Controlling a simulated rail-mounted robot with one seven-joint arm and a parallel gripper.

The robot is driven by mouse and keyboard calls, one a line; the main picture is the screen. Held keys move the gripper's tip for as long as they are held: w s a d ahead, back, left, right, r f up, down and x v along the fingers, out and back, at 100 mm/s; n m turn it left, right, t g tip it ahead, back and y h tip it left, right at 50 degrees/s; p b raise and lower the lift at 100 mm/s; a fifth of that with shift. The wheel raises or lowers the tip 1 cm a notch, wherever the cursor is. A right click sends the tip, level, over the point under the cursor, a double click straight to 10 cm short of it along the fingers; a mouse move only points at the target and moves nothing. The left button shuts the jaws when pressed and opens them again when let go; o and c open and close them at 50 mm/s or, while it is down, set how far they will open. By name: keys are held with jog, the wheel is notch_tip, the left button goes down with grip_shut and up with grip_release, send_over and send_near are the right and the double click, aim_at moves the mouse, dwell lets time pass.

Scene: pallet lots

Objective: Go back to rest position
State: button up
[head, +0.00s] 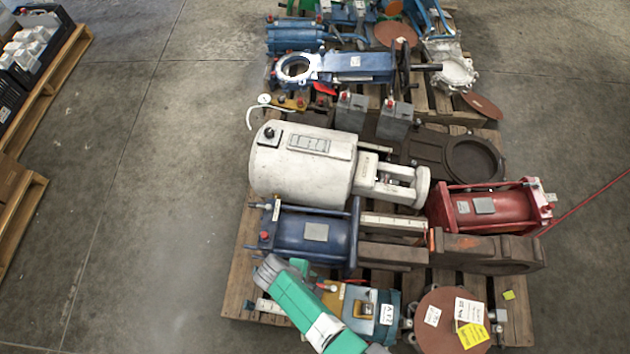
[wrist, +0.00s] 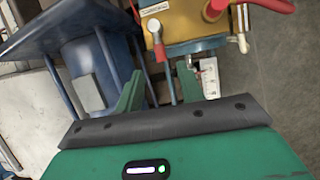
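My green arm (head: 312,312) reaches over the near end of the loaded pallet (head: 240,290) in the head view, with its grey end part at the upper left. In the wrist view, my gripper (wrist: 160,88) shows two green fingers standing apart, with no object visibly held between them. A blue cylinder unit (wrist: 88,75) lies to the left of the fingers; it also shows in the head view (head: 318,232). A yellow and teal unit (wrist: 190,28) with red handles is ahead of the fingers and also shows in the head view (head: 382,303). The fingertips are hard to make out in the head view.
A large white actuator (head: 300,165), a red cylinder (head: 490,208) and a rusty disc (head: 440,330) with labels lie on the pallet. More valves lie at the back. Wooden pallets (head: 50,85) stand at the left edge. The concrete floor between is clear.

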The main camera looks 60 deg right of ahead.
jog(key=shift+v, duration=0.95)
